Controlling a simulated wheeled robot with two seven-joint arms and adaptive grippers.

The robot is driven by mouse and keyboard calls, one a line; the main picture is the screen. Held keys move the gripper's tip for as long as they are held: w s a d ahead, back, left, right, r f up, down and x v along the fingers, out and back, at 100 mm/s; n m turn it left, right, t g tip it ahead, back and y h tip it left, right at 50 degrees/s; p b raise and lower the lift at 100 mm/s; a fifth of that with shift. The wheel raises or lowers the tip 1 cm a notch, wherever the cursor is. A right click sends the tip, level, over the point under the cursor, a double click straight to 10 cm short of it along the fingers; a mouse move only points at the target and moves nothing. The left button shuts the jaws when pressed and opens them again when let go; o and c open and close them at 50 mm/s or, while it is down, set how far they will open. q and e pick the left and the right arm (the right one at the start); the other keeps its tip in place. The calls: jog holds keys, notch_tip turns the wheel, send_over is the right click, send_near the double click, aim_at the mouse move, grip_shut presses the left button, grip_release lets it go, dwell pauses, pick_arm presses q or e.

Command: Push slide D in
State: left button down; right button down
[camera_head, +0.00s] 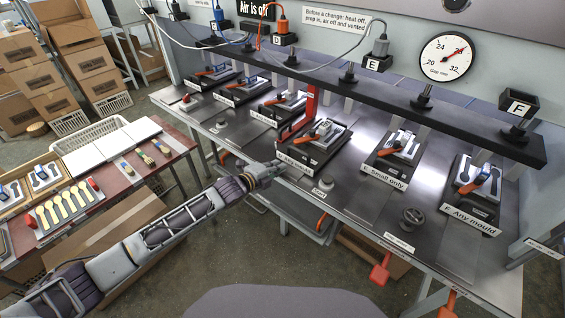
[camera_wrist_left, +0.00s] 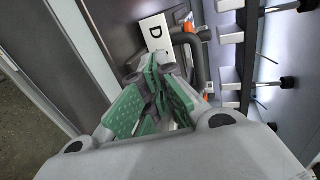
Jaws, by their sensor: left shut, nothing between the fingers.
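Slide D (camera_head: 325,140) is a dark block on the steel bench, with a white label on its front edge and a small mould with an orange handle on top. My left gripper (camera_head: 284,166) is at the front edge of slide D, by the label. In the left wrist view the green-padded fingers (camera_wrist_left: 160,64) are closed together and empty. I cannot tell whether the tips touch the slide. My right gripper is not in view.
Slide E (camera_head: 385,178) and slide F (camera_head: 472,214) stand to the right, other slides to the left. A red upright (camera_head: 311,103) stands behind slide D. A dark beam (camera_head: 370,85) runs along the back.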

aim_at(288, 159)
pick_arm(q)
jog(key=shift+w+d, duration=0.7)
jog(key=shift+w, duration=0.2)
jog(key=shift+w+d, duration=0.25)
jog(key=shift+w, duration=0.15)
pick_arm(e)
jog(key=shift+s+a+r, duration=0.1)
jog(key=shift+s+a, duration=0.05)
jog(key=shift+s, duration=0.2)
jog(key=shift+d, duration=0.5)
pick_arm(q)
jog(key=shift+w+d, duration=0.1)
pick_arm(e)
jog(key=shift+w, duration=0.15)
